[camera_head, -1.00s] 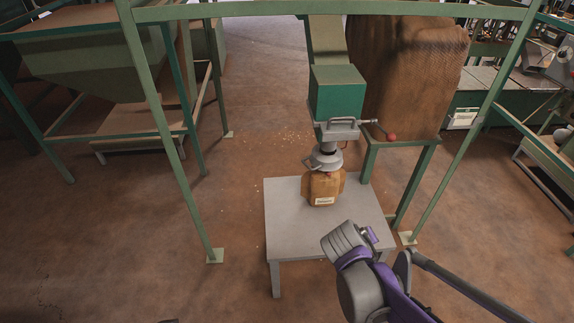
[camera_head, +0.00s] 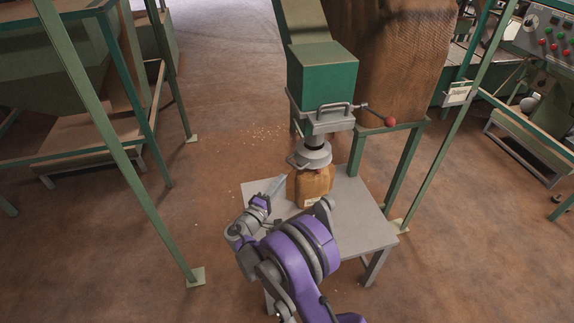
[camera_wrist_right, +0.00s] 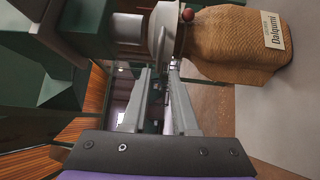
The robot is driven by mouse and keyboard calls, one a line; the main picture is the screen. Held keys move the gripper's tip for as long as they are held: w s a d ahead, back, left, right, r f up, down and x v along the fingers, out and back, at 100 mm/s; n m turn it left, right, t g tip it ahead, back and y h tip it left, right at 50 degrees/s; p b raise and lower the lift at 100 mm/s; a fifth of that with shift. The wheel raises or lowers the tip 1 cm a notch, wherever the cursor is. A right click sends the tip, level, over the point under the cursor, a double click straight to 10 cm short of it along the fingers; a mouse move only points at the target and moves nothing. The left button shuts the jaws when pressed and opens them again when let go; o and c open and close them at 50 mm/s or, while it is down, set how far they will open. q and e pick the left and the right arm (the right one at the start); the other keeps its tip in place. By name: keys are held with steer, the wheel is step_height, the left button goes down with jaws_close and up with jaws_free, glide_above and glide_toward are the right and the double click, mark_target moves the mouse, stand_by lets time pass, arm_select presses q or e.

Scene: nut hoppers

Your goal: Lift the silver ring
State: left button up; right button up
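The silver ring (camera_head: 314,156) sits around the spout under the green hopper box, right above the neck of a brown sack (camera_head: 312,186). A small handle loop sticks out from its left side. In the right wrist view the ring (camera_wrist_right: 161,30) is ahead, beyond the fingertips, beside the sack (camera_wrist_right: 235,42). My right gripper (camera_head: 283,179) is left of the sack and a little below the ring, apart from the ring. In the wrist view its two fingers (camera_wrist_right: 160,72) stand apart with nothing between them. My left gripper is not in view.
The sack stands on a grey table (camera_head: 352,212). The green box (camera_head: 322,82) above has a metal handle and a lever with a red knob (camera_head: 390,122). Green frame posts stand at left and right. The floor left of the table is open.

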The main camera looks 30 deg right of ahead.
mark_target(294, 165)
steer(key=x, duration=0.9)
steer(key=shift+d+r, duration=0.1)
steer(key=shift+d, duration=0.35)
jaws_close()
stand_by(0.8)
